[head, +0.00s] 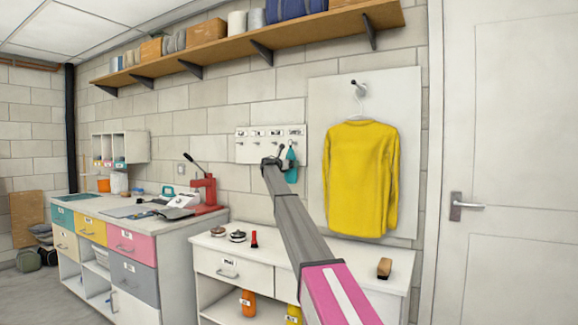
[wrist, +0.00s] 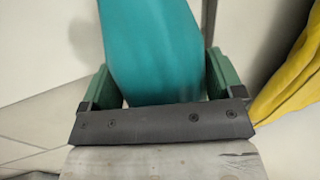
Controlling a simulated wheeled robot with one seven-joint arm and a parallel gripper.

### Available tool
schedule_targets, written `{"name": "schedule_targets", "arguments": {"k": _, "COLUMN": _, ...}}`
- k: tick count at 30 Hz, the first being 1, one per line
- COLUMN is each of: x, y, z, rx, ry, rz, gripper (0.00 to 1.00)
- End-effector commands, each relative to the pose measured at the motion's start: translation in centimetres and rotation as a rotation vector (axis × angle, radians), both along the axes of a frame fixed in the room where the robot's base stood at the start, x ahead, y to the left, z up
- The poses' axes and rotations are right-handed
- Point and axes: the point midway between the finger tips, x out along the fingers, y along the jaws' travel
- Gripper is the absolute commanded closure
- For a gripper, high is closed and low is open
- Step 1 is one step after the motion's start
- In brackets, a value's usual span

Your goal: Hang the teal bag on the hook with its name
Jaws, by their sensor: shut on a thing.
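The teal bag (wrist: 155,50) fills the middle of the wrist view, between the two green fingers of my gripper (wrist: 157,85), which is shut on it. In the head view the teal bag (head: 291,170) shows at the end of my arm, in front of the right part of the white hook board (head: 246,146). The board has a row of small hooks with name labels above them. The labels are too small to read. My gripper (head: 283,163) partly hides the board's right end. I cannot tell whether the bag touches a hook.
A yellow shirt (head: 362,180) hangs on a panel just right of my gripper. Below stands a white cabinet (head: 235,268) with a brush (head: 384,268) on top. A long wooden shelf (head: 230,49) runs above. A workbench with a red press (head: 204,190) is at the left.

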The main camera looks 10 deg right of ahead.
Motion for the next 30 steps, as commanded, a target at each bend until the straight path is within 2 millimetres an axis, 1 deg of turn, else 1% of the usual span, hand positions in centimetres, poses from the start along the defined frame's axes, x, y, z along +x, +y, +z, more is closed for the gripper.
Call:
{"name": "schedule_targets", "arguments": {"k": 9, "x": 1.4, "y": -1.0, "z": -0.1, "rx": -0.001, "ry": -0.001, "rz": 0.0, "gripper": 0.7}}
{"name": "schedule_targets", "arguments": {"k": 15, "x": 2.0, "y": -1.5, "z": -0.5, "rx": -0.001, "ry": -0.001, "rz": 0.0, "gripper": 0.71}}
{"name": "schedule_targets", "arguments": {"k": 30, "x": 2.3, "y": -1.7, "z": -0.8, "rx": -0.001, "ry": -0.001, "rz": 0.0, "gripper": 0.71}}
